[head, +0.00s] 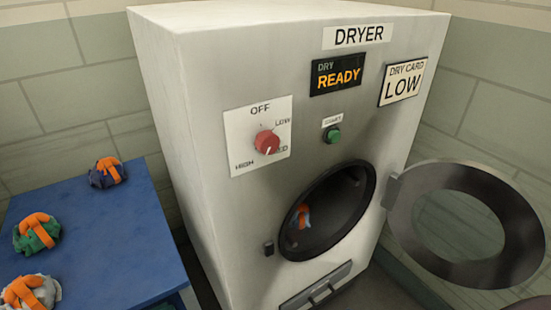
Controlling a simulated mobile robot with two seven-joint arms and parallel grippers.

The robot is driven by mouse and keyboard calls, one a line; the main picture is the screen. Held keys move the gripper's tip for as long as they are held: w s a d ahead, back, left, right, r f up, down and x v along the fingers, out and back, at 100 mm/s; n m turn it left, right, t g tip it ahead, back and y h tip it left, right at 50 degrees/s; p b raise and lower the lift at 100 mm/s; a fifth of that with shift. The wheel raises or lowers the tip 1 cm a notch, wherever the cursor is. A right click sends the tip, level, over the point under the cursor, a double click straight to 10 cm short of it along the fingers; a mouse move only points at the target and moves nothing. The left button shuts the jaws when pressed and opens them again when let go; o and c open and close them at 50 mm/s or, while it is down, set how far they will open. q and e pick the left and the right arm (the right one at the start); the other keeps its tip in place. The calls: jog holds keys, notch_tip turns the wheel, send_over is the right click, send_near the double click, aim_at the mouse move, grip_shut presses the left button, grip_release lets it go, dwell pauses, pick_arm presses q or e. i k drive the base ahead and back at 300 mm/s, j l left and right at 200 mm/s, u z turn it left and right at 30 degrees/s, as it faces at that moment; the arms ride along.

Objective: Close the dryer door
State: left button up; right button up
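The dryer (215,110) is a tall pale metal box in the middle of the head view. Its round grey door (405,212) stands wide open, swung out to the right on a hinge at the right of the opening. The door is a ring with a see-through middle. The dark round drum opening (335,225) is uncovered. Inside it lies something orange and blue (303,215), partly hidden in shadow. A small dark latch (268,248) sits left of the opening. Neither of my grippers is in view.
A blue table (110,245) at the left carries bundles with orange straps: dark purple (107,173), green (37,232) and grey-white (28,293). The dryer has a red knob (266,142), a green button (333,135), a READY display (337,74) and a LOW card (403,82). A tiled wall stands behind.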

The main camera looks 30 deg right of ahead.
aim_at(525, 249)
jog(key=k+l+z, duration=0.1)
jog(key=l+z, duration=0.5)
jog(key=z, duration=0.2)
jog(key=l+z, duration=0.4)
jog(key=j, duration=0.1)
